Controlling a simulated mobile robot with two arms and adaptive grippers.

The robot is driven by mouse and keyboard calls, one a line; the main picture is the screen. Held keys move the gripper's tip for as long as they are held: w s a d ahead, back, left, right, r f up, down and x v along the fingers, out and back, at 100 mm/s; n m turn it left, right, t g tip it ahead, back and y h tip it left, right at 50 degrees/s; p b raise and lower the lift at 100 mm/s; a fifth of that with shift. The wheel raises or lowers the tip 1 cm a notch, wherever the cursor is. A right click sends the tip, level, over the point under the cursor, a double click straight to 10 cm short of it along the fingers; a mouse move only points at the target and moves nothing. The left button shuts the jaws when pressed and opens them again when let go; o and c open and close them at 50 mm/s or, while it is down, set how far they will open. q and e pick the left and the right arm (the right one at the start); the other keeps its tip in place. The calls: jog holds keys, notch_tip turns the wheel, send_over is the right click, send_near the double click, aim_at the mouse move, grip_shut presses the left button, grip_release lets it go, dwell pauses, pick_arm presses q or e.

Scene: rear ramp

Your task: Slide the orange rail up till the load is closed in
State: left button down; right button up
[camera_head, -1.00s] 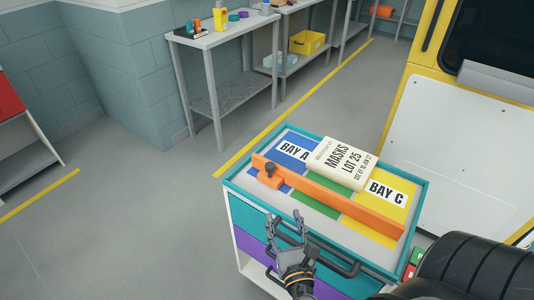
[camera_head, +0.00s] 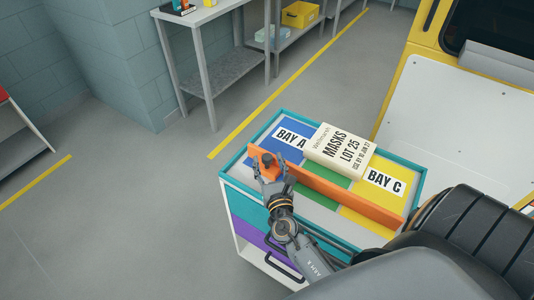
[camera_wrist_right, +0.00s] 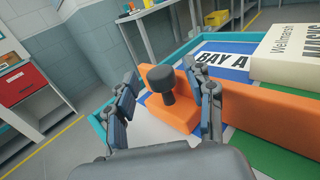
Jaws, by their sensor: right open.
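The orange rail (camera_head: 340,194) lies across the cart top, over the blue, green and yellow bays. A dark knob (camera_wrist_right: 161,83) stands on an orange block at its left end. The load, a cream pack marked MASKS LOT 25 (camera_head: 340,148), lies behind the rail; it also shows in the wrist view (camera_wrist_right: 294,50). My right gripper (camera_head: 269,172) is open at the knob. In the wrist view its fingers (camera_wrist_right: 165,100) are on either side of the knob and block, with no clear grip. My left gripper is not in view.
The cart's teal rim (camera_head: 236,164) surrounds the top, with drawers and handles below. A vehicle with a white panel (camera_head: 455,125) stands to the right. A grey table (camera_head: 190,50) stands at the back.

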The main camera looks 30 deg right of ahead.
jog(key=shift+x, duration=1.2)
grip_shut()
